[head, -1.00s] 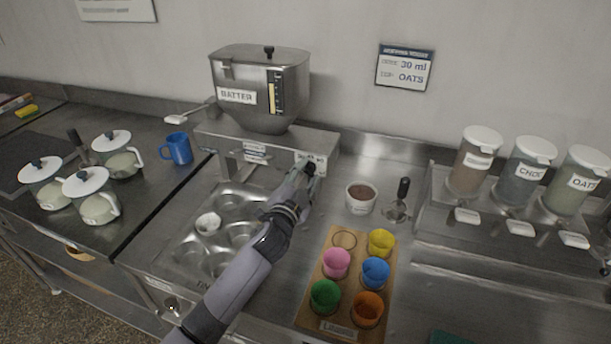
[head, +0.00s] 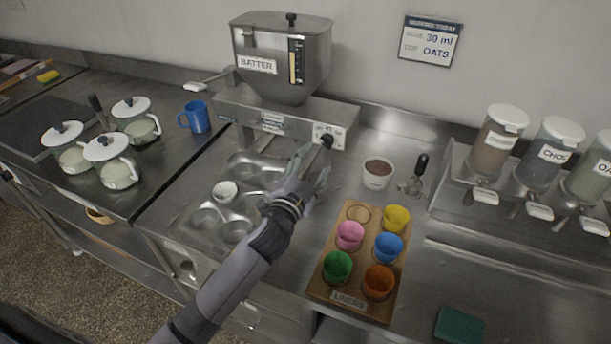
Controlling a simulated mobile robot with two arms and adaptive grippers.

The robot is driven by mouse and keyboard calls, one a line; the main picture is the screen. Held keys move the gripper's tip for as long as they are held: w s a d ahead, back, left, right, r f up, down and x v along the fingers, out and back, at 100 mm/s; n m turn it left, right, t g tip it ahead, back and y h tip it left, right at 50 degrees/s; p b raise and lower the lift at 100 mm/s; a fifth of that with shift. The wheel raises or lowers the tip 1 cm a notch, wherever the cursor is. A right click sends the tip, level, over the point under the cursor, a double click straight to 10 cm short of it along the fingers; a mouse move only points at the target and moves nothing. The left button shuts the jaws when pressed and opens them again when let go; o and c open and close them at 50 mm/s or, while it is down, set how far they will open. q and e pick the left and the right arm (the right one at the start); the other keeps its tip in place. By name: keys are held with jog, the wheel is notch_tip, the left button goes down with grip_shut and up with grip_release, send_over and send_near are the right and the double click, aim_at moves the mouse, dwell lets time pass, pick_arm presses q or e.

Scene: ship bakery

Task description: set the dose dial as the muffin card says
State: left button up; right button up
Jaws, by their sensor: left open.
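The batter dispenser (head: 285,62) stands at the back of the steel counter. Its dose dial (head: 326,140) is a black knob on a pale plate at the right end of the front bar; the setting marks are too small to read. The muffin card (head: 430,41) on the wall reads 30 ml and OATS. My left gripper (head: 312,166) is open and empty, just below and in front of the dial, apart from it as far as I can see. My right gripper is not in view.
A muffin tin (head: 212,240) with one white liner (head: 225,191) lies below the dispenser. A wooden board (head: 315,287) holds several coloured cups. A brown-filled tub (head: 377,175) and a whisk-like tool (head: 415,180) stand right of the dial. Topping jars (head: 497,140) are farther right.

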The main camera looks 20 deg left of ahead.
pick_arm(q)
jog(key=s, duration=0.5)
jog(key=shift+a, duration=0.1)
jog(key=shift+f, duration=0.1)
dwell(0.3)
